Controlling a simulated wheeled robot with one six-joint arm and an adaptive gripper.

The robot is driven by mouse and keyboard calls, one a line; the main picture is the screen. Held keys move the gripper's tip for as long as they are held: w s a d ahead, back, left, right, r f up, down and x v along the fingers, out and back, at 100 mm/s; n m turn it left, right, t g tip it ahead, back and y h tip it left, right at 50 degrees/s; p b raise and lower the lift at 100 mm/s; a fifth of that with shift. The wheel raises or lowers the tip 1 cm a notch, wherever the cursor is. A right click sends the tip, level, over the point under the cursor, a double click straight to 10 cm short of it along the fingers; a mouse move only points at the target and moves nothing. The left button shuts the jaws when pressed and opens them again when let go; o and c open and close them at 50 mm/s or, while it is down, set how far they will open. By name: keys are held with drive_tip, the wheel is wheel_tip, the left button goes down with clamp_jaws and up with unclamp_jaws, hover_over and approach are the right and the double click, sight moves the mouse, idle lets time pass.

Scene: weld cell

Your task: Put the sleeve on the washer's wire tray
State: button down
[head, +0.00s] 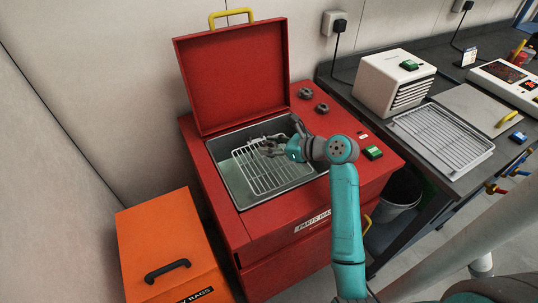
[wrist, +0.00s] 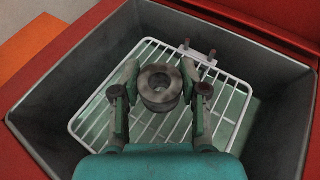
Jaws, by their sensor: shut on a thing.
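The sleeve (wrist: 161,88), a short grey metal ring with a central hole, is between the two fingers of my gripper (wrist: 160,76) in the wrist view. My gripper is shut on it. The white wire tray (wrist: 86,122) lies below, inside the washer's grey tank. In the head view my gripper (head: 272,147) reaches into the red parts washer (head: 222,208) from the right, over the wire tray (head: 252,178). The sleeve is hard to make out there among the fingers. I cannot tell whether it touches the wires.
The washer's red lid (head: 232,75) stands open behind the tank. Dark round parts (head: 305,93) sit on its rim. Tank walls (wrist: 60,80) surround the tray. An orange rag bin (head: 165,245) stands left; a bench with a wire rack (head: 442,140) and white box (head: 385,80) is right.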

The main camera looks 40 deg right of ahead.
drive_tip(key=shift+d+f, duration=0.1)
drive_tip(key=shift+f, duration=1.75)
drive_tip(key=shift+f, duration=0.1)
drive_tip(key=c, duration=0.6)
unclamp_jaws()
drive_tip(key=shift+s+d, duration=0.1)
drive_tip(key=shift+s, duration=0.15)
drive_tip(key=v, duration=1.1)
drive_tip(key=shift+s+r, duration=0.25)
drive_tip(key=shift+r, duration=0.05)
